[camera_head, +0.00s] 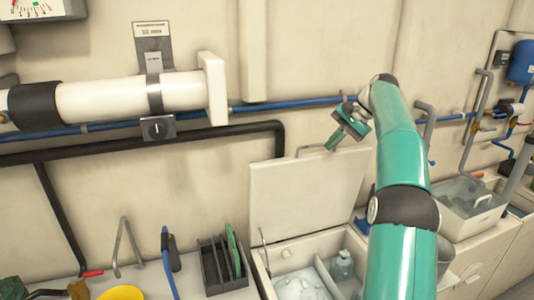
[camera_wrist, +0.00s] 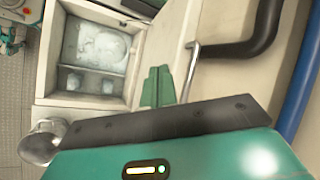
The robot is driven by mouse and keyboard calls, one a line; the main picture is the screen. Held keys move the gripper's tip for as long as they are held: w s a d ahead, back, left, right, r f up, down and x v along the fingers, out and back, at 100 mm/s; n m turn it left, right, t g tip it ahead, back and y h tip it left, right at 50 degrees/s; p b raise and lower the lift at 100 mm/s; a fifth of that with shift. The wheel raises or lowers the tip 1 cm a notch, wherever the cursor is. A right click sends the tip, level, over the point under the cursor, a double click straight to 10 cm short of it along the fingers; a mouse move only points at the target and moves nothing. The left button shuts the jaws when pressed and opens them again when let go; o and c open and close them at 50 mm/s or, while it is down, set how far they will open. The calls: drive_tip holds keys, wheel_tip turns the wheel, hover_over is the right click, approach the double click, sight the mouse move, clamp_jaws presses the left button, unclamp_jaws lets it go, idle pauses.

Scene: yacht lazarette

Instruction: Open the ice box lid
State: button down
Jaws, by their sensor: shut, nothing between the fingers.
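The ice box lid (camera_head: 300,195) is a pale flat panel. It stands raised, close to upright, against the wall behind the ice box. The ice box (camera_head: 295,245) is uncovered, with ice and a few containers inside its compartments. In the wrist view the open ice box (camera_wrist: 128,75) shows at upper left, and the lid (camera_wrist: 165,45) beside it. A thin grey bar, apparently the lid's handle (camera_wrist: 191,68), is by my fingertips. My gripper (camera_head: 332,143) is shut and empty at the lid's top edge; its green fingers (camera_wrist: 158,88) are together. Contact cannot be told.
A black pipe (camera_head: 200,135) and a blue pipe (camera_head: 300,103) run along the wall behind. A black rack (camera_head: 222,265) stands left of the ice box. A sink (camera_head: 470,210) is at right. A metal cup (camera_wrist: 42,142) shows in the wrist view.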

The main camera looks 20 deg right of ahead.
drive_tip(key=w+a+r+n+t+h, duration=0.1)
drive_tip(key=w+a+n+h, duration=0.2)
drive_tip(key=a, duration=0.4)
drive_tip(key=w+a+r+n+h, duration=0.1)
drive_tip(key=w+a+n, duration=0.25)
drive_tip(key=a, duration=0.25)
drive_tip(key=w+a+r+n+t+h, duration=0.1)
drive_tip(key=w+a+r+n+h, duration=0.15)
drive_tip(key=a+n, duration=0.35)
drive_tip(key=w+a+f+m, duration=0.1)
drive_tip(key=w+f, duration=0.4)
drive_tip(key=f, duration=0.5)
drive_tip(key=s, duration=0.4)
drive_tip(key=shift+s+d, duration=0.1)
drive_tip(key=shift+s, duration=0.05)
drive_tip(key=shift+f, duration=0.15)
drive_tip(key=shift+y, duration=0.25)
